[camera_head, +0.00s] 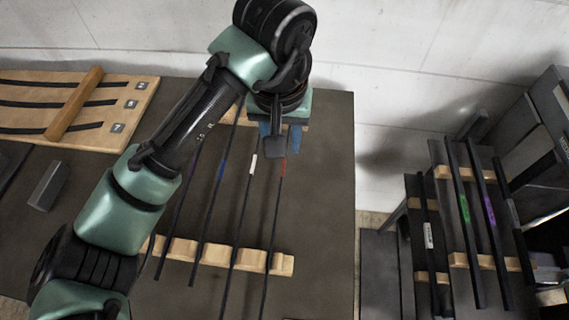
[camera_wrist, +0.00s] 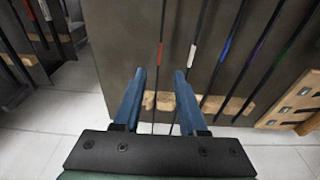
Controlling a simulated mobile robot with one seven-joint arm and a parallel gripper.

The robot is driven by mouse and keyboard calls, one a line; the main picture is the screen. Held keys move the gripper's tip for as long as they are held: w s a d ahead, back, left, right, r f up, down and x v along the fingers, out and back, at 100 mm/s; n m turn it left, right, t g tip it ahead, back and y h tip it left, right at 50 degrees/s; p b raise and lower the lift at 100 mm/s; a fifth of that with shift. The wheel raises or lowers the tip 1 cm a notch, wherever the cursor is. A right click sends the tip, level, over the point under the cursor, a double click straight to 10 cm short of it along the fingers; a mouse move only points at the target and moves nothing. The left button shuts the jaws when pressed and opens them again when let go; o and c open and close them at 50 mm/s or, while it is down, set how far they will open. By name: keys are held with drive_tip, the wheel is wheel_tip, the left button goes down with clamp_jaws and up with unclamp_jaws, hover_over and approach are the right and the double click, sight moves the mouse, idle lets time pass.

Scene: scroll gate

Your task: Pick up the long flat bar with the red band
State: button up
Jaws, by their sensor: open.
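The long flat bar with the red band (camera_head: 276,205) lies on the dark table, across a notched wooden support. It is the rightmost of several parallel thin bars there. Its red band shows just below my gripper (camera_head: 280,142). In the wrist view the red-banded bar (camera_wrist: 161,30) runs lengthwise between the two blue fingers. My gripper (camera_wrist: 160,73) is open and empty, above the bar. The white-banded bar (camera_wrist: 193,50) passes close to the right fingertip in that view. The bar's far end is hidden behind my gripper in the head view.
The neighbouring white-banded bar (camera_head: 245,195) and blue-banded bar (camera_head: 212,200) lie to the left. The wooden support (camera_head: 215,254) crosses under them. A wooden board (camera_head: 30,118) sits at the far left. Another rack of bars (camera_head: 475,260) stands at the right, beyond a gap.

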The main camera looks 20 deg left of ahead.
sight(283, 169)
drive_tip(key=f, duration=0.5)
drive_tip(key=w+f, duration=0.1)
drive_tip(key=f, duration=0.2)
drive_tip(key=shift+a+f, duration=0.1)
drive_tip(key=shift+f, duration=0.1)
clamp_jaws()
drive_tip(key=shift+r, duration=0.1)
idle(1.1)
